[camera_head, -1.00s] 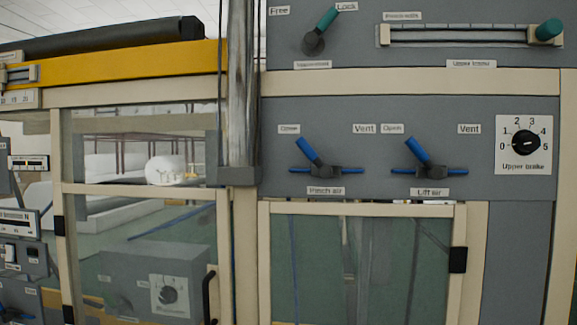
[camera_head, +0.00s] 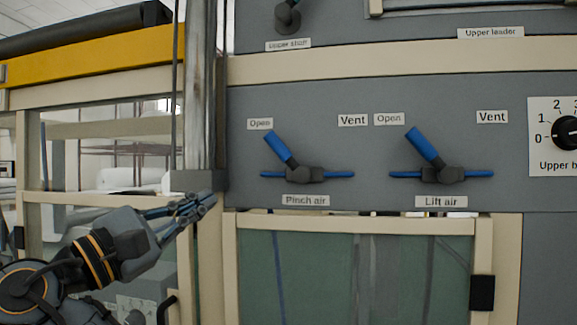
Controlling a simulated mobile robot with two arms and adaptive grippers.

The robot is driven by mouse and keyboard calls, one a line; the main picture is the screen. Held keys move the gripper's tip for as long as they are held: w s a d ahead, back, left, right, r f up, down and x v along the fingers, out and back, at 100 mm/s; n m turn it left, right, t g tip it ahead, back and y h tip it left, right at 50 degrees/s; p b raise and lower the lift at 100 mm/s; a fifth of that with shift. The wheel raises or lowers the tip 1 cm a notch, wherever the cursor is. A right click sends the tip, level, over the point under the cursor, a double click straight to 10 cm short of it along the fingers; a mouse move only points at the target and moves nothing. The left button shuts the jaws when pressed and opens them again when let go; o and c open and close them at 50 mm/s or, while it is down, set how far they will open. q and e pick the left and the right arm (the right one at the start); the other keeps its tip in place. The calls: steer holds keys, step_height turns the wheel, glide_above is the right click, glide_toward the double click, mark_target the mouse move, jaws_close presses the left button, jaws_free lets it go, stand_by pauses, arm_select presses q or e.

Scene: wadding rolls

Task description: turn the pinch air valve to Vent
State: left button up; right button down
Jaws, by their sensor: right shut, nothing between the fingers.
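The pinch air valve (camera_head: 290,163) is on the grey panel, above its "Pinch air" label (camera_head: 306,200). Its blue handle tilts up and left, towards the "Open" label (camera_head: 260,124). Its "Vent" label (camera_head: 353,120) is up and to the right of the handle.
A similar lift air valve (camera_head: 434,160) stands to the right, its blue handle also tilted towards its "Open" label. A vertical metal post (camera_head: 200,90) stands left of the panel. A glazed frame (camera_head: 350,226) lies below. The panel front around the pinch valve is clear.

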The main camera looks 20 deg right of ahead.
mark_target(288, 157)
arm_select(q)
steer(key=s+a, duration=0.2)
steer(key=a, duration=0.2)
steer(key=r+p, duration=0.1)
steer(key=p, duration=0.1)
steer(key=d+r+p, duration=0.1)
steer(key=r, duration=0.1)
steer(key=w+d+r+p, duration=0.1)
steer(key=r+p, duration=0.1)
steer(key=shift+r+p, duration=0.2)
steer(key=shift+p, duration=0.15)
arm_select(e)
steer(key=d+r, duration=0.2)
steer(key=d, duration=0.1)
steer(key=w+d+r, duration=0.1)
steer(key=d+r, duration=0.1)
steer(key=d, duration=0.1)
steer(key=w+d+r, duration=0.1)
steer(key=d+r, duration=0.2)
steer(key=shift+w+d, duration=0.15)
steer(key=shift+d, duration=0.1)
steer(key=shift+w+f, duration=0.1)
